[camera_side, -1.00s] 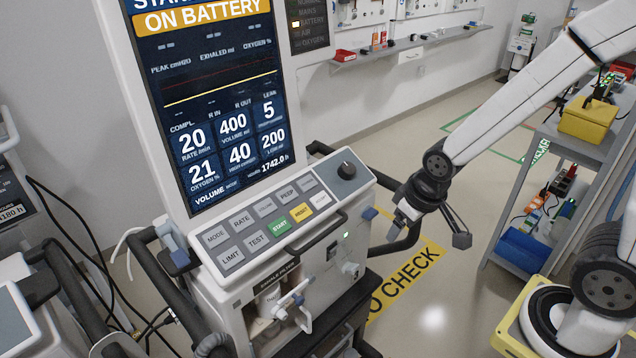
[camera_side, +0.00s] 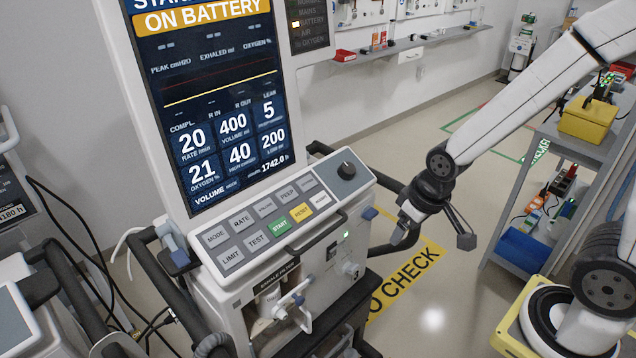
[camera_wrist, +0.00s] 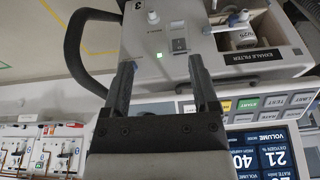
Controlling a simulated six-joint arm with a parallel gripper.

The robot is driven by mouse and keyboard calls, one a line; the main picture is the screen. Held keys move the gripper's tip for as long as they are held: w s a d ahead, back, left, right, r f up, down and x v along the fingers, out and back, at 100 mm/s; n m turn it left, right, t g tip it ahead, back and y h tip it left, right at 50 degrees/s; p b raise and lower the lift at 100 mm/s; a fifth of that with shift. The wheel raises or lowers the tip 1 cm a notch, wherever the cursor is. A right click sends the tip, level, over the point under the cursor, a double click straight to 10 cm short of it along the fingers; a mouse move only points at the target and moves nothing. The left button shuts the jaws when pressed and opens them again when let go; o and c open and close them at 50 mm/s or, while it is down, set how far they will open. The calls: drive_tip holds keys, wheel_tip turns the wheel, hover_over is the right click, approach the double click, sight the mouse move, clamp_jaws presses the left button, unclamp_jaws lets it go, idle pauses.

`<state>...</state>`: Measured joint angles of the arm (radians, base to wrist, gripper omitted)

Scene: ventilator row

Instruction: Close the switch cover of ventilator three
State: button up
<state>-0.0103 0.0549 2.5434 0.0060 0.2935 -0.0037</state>
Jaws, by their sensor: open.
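Ventilator three (camera_side: 300,262) stands in the middle of the side view, its front panel facing my arm. The wrist view shows a "3" label (camera_wrist: 137,4) at the panel's edge. A small dark switch (camera_wrist: 180,44) sits on the panel beside a lit green lamp (camera_wrist: 159,55); it also shows in the side view (camera_side: 331,251). A light flap-like piece (camera_wrist: 177,26) adjoins the switch and looks like its cover; its exact angle is unclear. My gripper (camera_side: 434,237) is open and empty, right of the panel and apart from it. In the wrist view its fingers (camera_wrist: 161,68) point toward the switch area.
A dark handle rail (camera_wrist: 76,50) curves out beside the panel. A white knob (camera_side: 350,269) and the exhale filter bay (camera_side: 272,300) are near the switch. A grey shelf cart (camera_side: 545,190) stands right. Floor between ventilator and cart is open.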

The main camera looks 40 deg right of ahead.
drive_tip(key=t, duration=0.2)
approach(355, 267)
drive_tip(key=shift+w+d+f+n, duration=0.15)
drive_tip(key=shift+w+f+n, duration=0.3)
drive_tip(key=shift+f, duration=0.1)
drive_tip(key=shift+f, duration=0.1)
drive_tip(key=shift+x, duration=3.8)
clamp_jaws()
